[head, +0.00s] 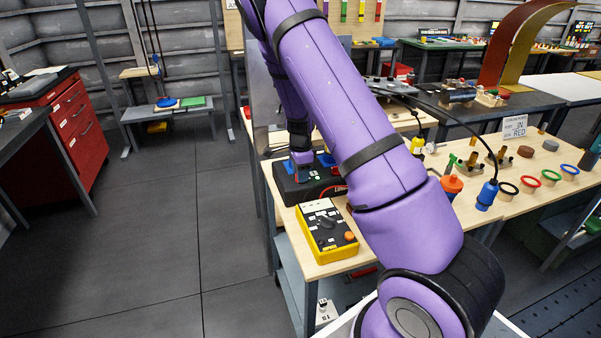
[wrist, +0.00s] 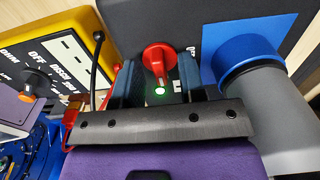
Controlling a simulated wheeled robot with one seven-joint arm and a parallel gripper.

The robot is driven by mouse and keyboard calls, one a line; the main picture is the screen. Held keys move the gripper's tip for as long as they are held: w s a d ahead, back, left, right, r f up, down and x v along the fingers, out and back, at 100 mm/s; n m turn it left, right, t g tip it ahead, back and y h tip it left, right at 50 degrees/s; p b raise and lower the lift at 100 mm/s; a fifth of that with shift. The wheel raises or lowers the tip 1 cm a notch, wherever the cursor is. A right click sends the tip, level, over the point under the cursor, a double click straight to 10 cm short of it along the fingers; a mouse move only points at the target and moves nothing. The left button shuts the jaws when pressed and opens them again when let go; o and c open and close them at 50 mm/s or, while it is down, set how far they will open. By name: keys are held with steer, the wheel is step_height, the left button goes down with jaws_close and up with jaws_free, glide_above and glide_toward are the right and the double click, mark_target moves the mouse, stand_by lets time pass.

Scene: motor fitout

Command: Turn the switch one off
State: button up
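My gripper (wrist: 156,75) is open, with one dark blue finger on each side of the red handle. Gaps seem to show between handle and fingers; contact is hard to judge. In the head view my gripper (head: 303,165) is down at the black box (head: 293,192), and my arm hides part of it. Lettering beside the handle is partly hidden, so I cannot read which switch is number one.
A yellow-edged box (head: 325,231) with an orange knob stands close in front; it also shows at left in the wrist view (wrist: 65,50). A blue-collared grey cylinder (wrist: 255,75) stands close right. Rings, plugs and a hanging cable fill the bench (head: 470,203) to the right.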

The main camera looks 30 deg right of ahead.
jaws_close()
steer(key=n, duration=0.4)
steer(key=shift+n, duration=0.3)
steer(key=n, duration=0.4)
steer(key=shift+n, duration=0.4)
steer(key=n, duration=0.4)
steer(key=shift+n, duration=2.3)
